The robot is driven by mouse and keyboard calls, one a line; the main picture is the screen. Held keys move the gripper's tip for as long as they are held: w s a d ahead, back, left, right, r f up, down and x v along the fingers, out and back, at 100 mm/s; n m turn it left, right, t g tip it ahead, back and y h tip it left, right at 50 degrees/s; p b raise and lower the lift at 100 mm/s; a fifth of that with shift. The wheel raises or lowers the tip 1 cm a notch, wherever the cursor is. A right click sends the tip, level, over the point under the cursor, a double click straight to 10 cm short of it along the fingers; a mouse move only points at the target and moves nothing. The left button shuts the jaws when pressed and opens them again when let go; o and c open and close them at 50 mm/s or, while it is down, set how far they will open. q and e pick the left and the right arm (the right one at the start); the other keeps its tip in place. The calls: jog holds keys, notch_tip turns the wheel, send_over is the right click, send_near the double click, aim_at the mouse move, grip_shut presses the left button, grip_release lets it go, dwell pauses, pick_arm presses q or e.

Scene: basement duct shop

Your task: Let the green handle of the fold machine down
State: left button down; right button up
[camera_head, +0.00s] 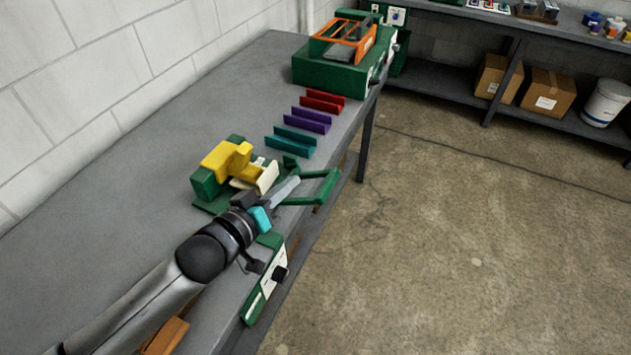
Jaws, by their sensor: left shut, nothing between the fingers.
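The fold machine (207,184) stands on the grey bench, with a green base, a yellow block on top and a cream plate at its front. Its green handle (325,186) sticks out to the right, toward the bench's front edge. My left gripper (293,183) comes in from the lower left, over the near side of the machine. Its fingers are shut and empty, with their tips beside the green handle's arms. I cannot tell whether they touch it. The arm hides part of the machine's near side. My right gripper is not in view.
Teal (290,143), purple (307,120) and red (322,102) channel pieces lie beyond the machine. A green machine with an orange frame (343,40) stands at the far end. A green control panel (264,290) is on the near front edge. The floor at right is clear.

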aim_at(316, 199)
pick_arm(q)
jog(key=w+d+f, duration=0.5)
jog(key=shift+w+b, duration=0.15)
jog(key=shift+b, duration=0.25)
jog(key=shift+d, duration=0.1)
jog(key=shift+s+d+f+m+b, duration=0.15)
jog(key=shift+d+f+m+b, duration=0.15)
jog(key=shift+f, duration=0.25)
jog(key=shift+s+d+f+m+b, duration=0.1)
jog(key=shift+d+f+m+b, duration=0.2)
jog(key=shift+f, duration=0.25)
notch_tip(316, 199, down, 7)
jog(key=d+m+y+b, duration=0.1)
jog(key=m+y+b, duration=0.1)
jog(key=m+b, duration=0.1)
jog(key=shift+s+d+r+m+t+b, duration=0.2)
jog(key=shift+s+d+m+t+b, duration=0.15)
jog(key=shift+b, duration=0.3)
